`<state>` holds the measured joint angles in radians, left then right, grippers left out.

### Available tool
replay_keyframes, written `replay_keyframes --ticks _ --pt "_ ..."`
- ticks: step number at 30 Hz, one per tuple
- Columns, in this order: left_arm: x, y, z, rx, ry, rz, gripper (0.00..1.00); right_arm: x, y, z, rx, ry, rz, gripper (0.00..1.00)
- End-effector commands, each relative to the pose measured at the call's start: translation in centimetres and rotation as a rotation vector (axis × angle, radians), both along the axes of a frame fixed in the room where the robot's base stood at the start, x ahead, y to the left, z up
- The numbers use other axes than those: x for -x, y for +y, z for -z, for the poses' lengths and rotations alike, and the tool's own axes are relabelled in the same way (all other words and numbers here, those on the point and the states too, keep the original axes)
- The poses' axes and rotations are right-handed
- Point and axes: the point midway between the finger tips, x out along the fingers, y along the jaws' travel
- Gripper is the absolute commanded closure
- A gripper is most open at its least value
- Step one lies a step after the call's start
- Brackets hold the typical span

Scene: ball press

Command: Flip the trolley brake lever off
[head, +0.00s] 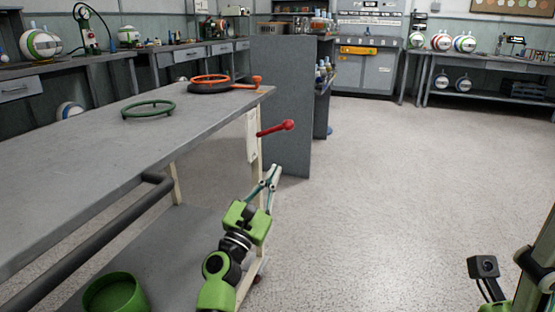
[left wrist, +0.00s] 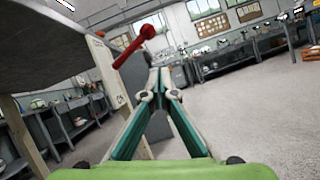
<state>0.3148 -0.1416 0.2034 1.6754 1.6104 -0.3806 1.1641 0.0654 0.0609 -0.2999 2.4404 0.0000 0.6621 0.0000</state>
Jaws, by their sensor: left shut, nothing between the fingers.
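The trolley (head: 75,150) is a grey-topped table with cream legs and a dark push bar on the left. Its red brake lever (head: 273,129) sticks out to the right from a cream plate on the corner leg, knob tilted slightly up. The lever (left wrist: 134,46) is also at the upper middle of the left wrist view. My left gripper (head: 273,172) is shut and empty, below the lever and apart from it. In the left wrist view its fingertips (left wrist: 160,74) meet, below and right of the red knob. My right gripper's fingers are not visible.
A green ring (head: 148,109) and an orange-and-black ring part (head: 222,85) lie on the trolley top. A green bowl (head: 115,293) sits on the lower shelf. A grey cabinet (head: 281,105) stands behind the lever. The floor to the right is clear.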

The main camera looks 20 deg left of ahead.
Motion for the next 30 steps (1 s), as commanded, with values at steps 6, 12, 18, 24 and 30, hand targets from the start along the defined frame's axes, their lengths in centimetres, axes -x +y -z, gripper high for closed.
replay_keyframes --ticks 6,12,18,24,30 --pt "2.7 0.3 1.4 0.0 0.001 -0.001 1.0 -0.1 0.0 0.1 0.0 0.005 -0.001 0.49" --pt "3.3 0.3 1.7 0.0 0.0 -0.001 1.0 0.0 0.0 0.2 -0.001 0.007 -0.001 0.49" --pt "3.3 0.3 1.7 0.0 0.0 -0.001 1.0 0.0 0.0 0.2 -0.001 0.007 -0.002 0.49" --pt "3.3 0.3 1.7 -0.007 0.001 -0.006 1.0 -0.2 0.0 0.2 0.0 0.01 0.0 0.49" --pt "4.5 1.6 1.8 -0.292 0.025 -0.222 1.0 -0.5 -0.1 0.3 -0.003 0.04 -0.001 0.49"
